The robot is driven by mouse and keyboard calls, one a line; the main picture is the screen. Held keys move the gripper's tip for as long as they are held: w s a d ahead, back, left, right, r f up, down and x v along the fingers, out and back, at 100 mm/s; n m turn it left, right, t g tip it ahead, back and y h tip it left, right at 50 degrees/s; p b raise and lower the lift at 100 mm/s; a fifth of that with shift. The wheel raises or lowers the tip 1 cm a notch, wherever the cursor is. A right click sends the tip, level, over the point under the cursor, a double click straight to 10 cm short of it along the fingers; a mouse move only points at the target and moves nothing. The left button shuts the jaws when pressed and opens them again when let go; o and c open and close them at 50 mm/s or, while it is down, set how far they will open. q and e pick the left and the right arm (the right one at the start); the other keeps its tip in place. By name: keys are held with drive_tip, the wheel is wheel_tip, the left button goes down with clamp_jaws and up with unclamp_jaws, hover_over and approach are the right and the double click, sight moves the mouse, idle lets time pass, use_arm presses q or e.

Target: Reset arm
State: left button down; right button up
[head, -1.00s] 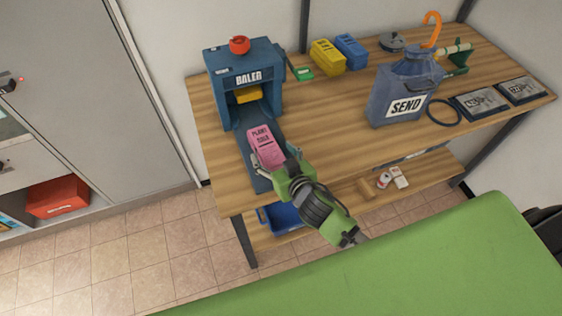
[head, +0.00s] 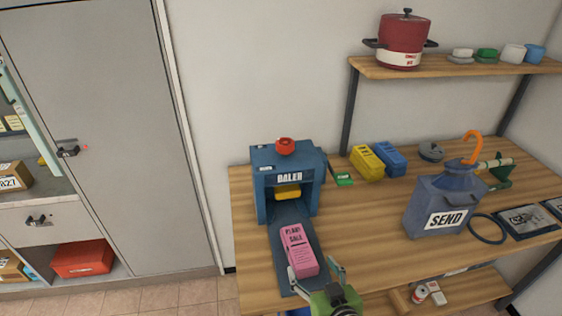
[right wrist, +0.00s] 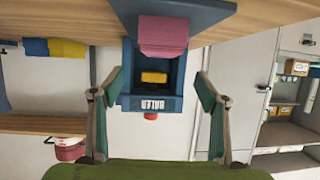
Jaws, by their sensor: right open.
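My right gripper (head: 318,277) is at the bottom of the head view, at the near end of the baler's tray. Its fingers are apart, and it also shows open and empty in the right wrist view (right wrist: 158,100). The pink block (head: 298,249) labelled "PLANT SALE" lies on the tray (head: 282,212) just ahead of the fingers. It also shows in the right wrist view (right wrist: 163,36), apart from both fingers. The blue baler (head: 262,190) stands behind it with a red button (head: 285,142) on top and a yellow part (head: 288,191) inside. My left gripper is not in view.
Yellow (head: 366,163) and blue (head: 388,159) boxes stand right of the baler. A blue-grey SEND container (head: 430,195) stands on the table's right. A shelf (head: 450,73) above holds a red pot (head: 402,45) and cups. A grey cabinet (head: 110,190) stands left.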

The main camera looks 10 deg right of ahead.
drive_tip(key=shift+d, duration=0.1)
drive_tip(key=s+d+f+g+h, duration=0.15)
drive_tip(key=s+g, duration=0.35)
drive_tip(key=s, duration=0.6)
drive_tip(key=s+d+f+g, duration=0.1)
drive_tip(key=s+d+g, duration=0.3)
drive_tip(key=s, duration=0.6)
wheel_tip(320, 180, down, 32)
drive_tip(key=s+n+g+b, duration=0.1)
drive_tip(key=s+g+b, duration=0.1)
drive_tip(key=s+b, duration=0.15)
drive_tip(key=s+d+f+g+b, duration=0.1)
drive_tip(key=s+d+f+b, duration=0.1)
drive_tip(key=s+f, duration=1.4)
wheel_tip(320, 180, down, 2)
drive_tip(key=shift+d+b, duration=0.15)
drive_tip(key=shift+b, duration=0.7)
